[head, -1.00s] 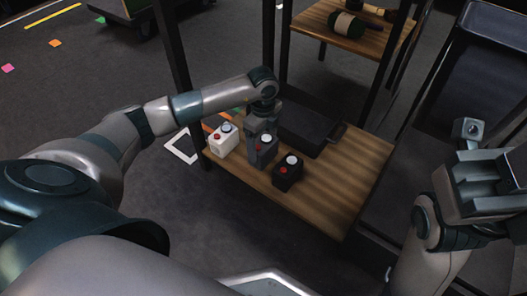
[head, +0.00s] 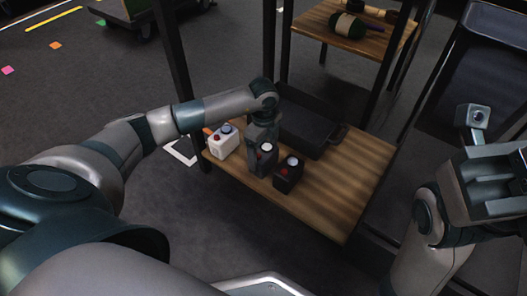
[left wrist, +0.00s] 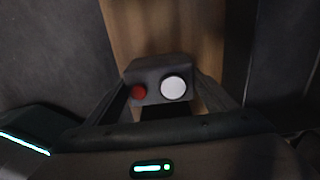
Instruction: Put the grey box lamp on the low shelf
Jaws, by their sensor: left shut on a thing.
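The grey box lamp (head: 264,160), with a red button and a white round top, is at the front of the wooden low shelf (head: 345,190). My left gripper (head: 263,143) reaches down from above and is shut on it. In the left wrist view the grey box lamp (left wrist: 158,72) sits between the two fingers, with wood behind it. I cannot tell whether its base touches the shelf. A white box lamp (head: 224,143) stands to its left and a black box lamp (head: 288,176) close to its right. My right gripper (head: 490,175) is at the right edge, its jaws unclear.
A dark tray (head: 310,130) lies behind the lamps on the low shelf. The shelf's right part is bare. Dark posts rise at the shelf's corners, and an upper shelf (head: 310,22) holds a green bottle-like thing (head: 350,25).

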